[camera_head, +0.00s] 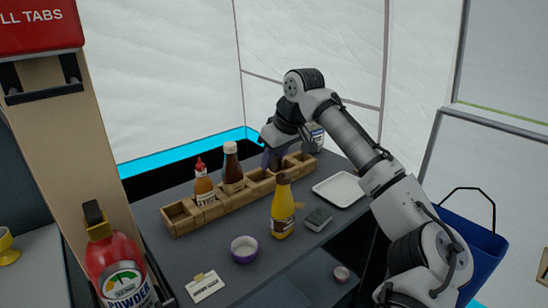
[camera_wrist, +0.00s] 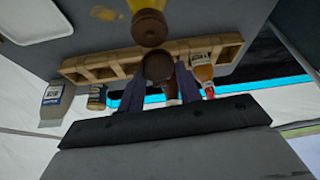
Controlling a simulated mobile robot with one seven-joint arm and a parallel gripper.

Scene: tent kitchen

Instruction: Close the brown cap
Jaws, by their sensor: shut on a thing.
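A yellow bottle (camera_head: 282,215) with a brown top (camera_head: 283,179) stands upright on the dark table, in front of the wooden rack. It also shows at the top edge of the wrist view, its brown top (camera_wrist: 150,28) facing my camera. My gripper (camera_head: 273,160) is above the rack, behind the yellow bottle. In the wrist view its two dark purple fingers (camera_wrist: 160,78) are shut on a round brown cap (camera_wrist: 158,67). The held cap is apart from the bottle's top in the picture; its far side is hidden.
The wooden rack (camera_head: 180,219) holds an orange sauce bottle (camera_head: 204,186) and a dark red bottle (camera_head: 232,168). A white tray (camera_head: 339,189), a grey block (camera_head: 318,219), a purple bowl (camera_head: 244,249) and a card (camera_head: 205,287) lie around the yellow bottle. A jar (camera_head: 316,138) stands behind.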

